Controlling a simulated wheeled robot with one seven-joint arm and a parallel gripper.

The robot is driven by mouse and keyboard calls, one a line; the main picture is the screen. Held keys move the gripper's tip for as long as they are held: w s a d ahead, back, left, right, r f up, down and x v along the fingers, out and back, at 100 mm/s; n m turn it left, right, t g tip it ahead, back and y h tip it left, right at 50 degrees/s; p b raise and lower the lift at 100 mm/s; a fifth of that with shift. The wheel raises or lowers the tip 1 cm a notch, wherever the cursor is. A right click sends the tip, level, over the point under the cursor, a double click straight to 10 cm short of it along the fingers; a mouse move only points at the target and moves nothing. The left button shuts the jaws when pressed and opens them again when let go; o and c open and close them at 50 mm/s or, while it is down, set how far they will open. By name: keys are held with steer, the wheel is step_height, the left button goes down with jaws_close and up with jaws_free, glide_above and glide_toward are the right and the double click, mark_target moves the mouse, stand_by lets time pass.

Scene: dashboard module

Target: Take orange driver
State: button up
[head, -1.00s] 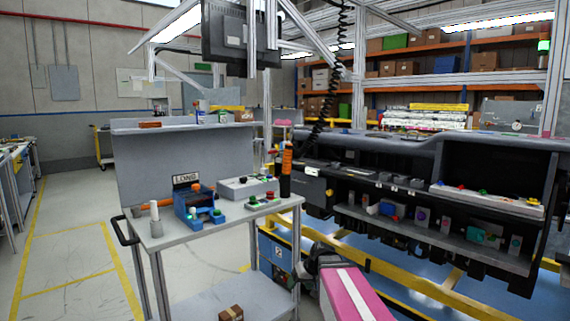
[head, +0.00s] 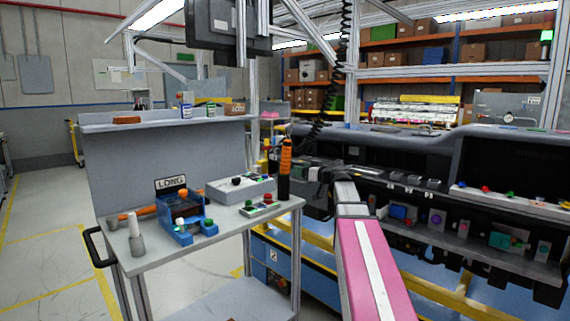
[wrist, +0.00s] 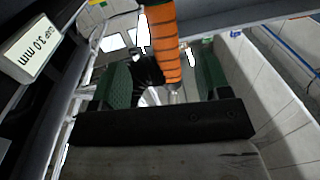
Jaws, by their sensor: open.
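The orange driver (head: 286,158) stands upright at the right end of the cart, with a ribbed orange grip above a black lower part. My gripper (head: 311,175) is just right of it in the head view, level with its grip and lower part. In the wrist view the orange ribbed grip (wrist: 163,42) comes down from the top edge between the two green-padded fingers of my gripper (wrist: 162,80). The fingers are apart, with a gap on each side of the grip. Whether the grip is fully between the pads in depth is hard to tell.
The grey cart (head: 222,238) also holds a blue bin (head: 182,222), a grey box (head: 240,190) and a small button tray (head: 262,206). A black coiled cable (head: 340,85) hangs behind the driver. The dark dashboard module (head: 430,160) lies to the right.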

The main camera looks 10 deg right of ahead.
mark_target(289, 168)
steer(key=x, duration=0.9)
steer(key=shift+a+f, duration=0.2)
steer(key=shift+f, duration=0.1)
steer(key=shift+s, duration=0.1)
jaws_close()
